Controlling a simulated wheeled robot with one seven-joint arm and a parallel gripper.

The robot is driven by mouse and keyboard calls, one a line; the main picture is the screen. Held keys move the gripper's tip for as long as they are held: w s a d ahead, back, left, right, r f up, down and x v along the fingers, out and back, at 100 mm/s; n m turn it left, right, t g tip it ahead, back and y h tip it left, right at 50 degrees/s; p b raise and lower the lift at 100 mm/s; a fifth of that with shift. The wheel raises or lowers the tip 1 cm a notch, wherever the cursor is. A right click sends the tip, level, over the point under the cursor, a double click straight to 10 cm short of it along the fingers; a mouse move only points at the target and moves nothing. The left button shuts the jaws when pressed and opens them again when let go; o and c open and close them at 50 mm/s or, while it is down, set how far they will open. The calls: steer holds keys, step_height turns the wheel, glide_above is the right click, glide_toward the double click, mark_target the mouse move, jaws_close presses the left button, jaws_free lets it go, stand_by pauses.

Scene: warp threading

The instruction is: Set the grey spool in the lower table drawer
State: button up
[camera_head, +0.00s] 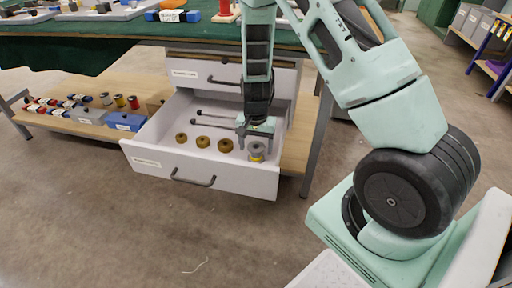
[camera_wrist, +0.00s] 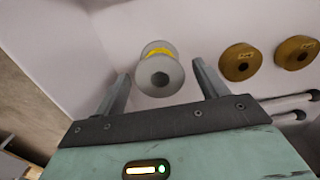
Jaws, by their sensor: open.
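The grey spool (camera_head: 257,149) with a yellow band stands on the floor of the open lower drawer (camera_head: 205,179), near its front right corner. In the wrist view the grey spool (camera_wrist: 160,70) lies between and just beyond the fingertips. My gripper (camera_head: 256,131) reaches down into the drawer beside the spool. In the wrist view my gripper (camera_wrist: 160,84) has its two fingers apart, with the spool apart from both fingers as far as I can tell.
Several brown round pieces (camera_head: 202,141) lie in a row left of the spool, and dark rods lie behind them. The upper drawer (camera_head: 232,77) is closed. A lower shelf (camera_head: 75,127) at left holds several spools and a blue box (camera_head: 125,121). Floor in front is clear.

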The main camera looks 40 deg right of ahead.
step_height(320, 180, up, 10)
steer(key=p, duration=0.3)
steer(key=s+a+r+n+y, duration=0.15)
steer(key=a+r+n, duration=0.3)
steer(key=a, duration=0.55)
steer(key=s+a+r+n, duration=0.5)
steer(key=s+a+r, duration=0.2)
steer(key=s+a, duration=0.25)
steer(key=s+a+r+n, duration=0.2)
steer(key=s+n, duration=0.2)
steer(key=s, duration=0.2)
steer(key=s+a+r+n, duration=0.2)
steer(key=s+a+n, duration=0.1)
steer(key=s, duration=0.4)
steer(key=shift+r+n+h, duration=0.4)
steer(key=shift+n+h, duration=0.05)
steer(key=shift+n, duration=0.3)
steer(key=shift+a, duration=0.1)
step_height(320, 180, up, 24)
steer(key=p, duration=2.4)
steer(key=shift+r, duration=0.15)
